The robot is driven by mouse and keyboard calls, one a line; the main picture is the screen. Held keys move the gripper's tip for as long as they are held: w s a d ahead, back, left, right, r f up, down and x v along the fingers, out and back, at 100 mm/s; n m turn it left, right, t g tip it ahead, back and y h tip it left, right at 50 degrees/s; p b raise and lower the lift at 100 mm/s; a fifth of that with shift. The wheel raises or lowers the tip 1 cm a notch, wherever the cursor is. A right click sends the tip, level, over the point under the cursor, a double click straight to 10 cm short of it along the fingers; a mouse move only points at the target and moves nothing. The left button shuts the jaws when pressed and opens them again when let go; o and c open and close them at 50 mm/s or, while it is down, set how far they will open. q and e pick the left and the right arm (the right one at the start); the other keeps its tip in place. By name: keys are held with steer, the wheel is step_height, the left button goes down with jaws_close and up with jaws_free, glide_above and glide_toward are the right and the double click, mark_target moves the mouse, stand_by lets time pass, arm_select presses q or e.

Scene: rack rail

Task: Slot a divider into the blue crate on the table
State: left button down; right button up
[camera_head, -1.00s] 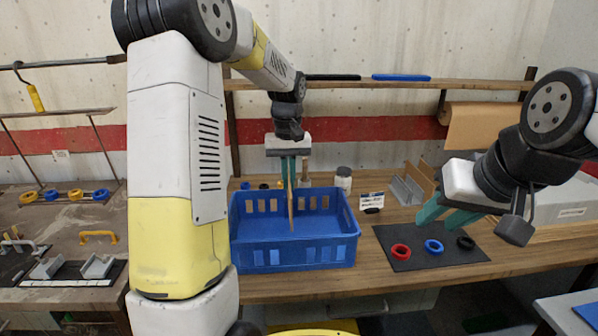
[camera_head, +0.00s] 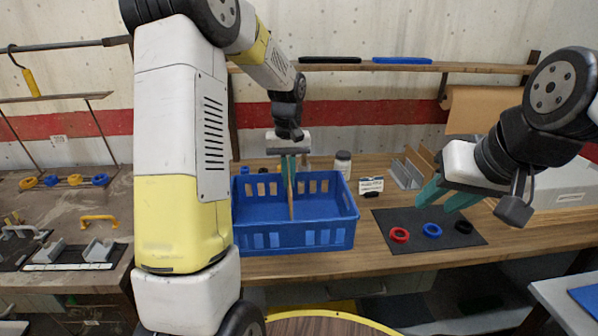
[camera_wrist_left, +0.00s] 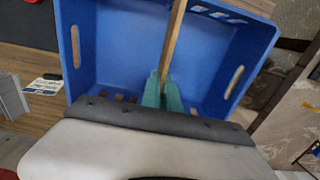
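The blue crate (camera_head: 295,235) stands on the wooden table, and its near wall with slots faces me. My left gripper (camera_head: 289,165) is over the crate and points down. It is shut on a thin wooden divider (camera_head: 291,203), which hangs upright, edge-on to me, inside the crate's outline. In the left wrist view the divider (camera_wrist_left: 173,38) runs from between the teal fingers (camera_wrist_left: 162,95) across the crate (camera_wrist_left: 110,45). Whether its lower edge touches the crate floor or sits in a slot I cannot tell. My right gripper (camera_head: 442,195) is over the dark mat, with its teal fingers apart and nothing between them.
A dark mat (camera_head: 425,247) with red, blue and black rings lies right of the crate. A grey metal holder with brown panels (camera_head: 410,170), a small card (camera_head: 371,186) and a jar (camera_head: 343,165) stand behind. A side bench (camera_head: 60,225) is at left.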

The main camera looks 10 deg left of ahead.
arm_select(q)
steer(key=shift+f, duration=0.1)
stand_by(0.3)
steer(key=shift+f, duration=3.8)
steer(key=c, duration=1.5)
jaws_free()
steer(key=shift+c, duration=0.2)
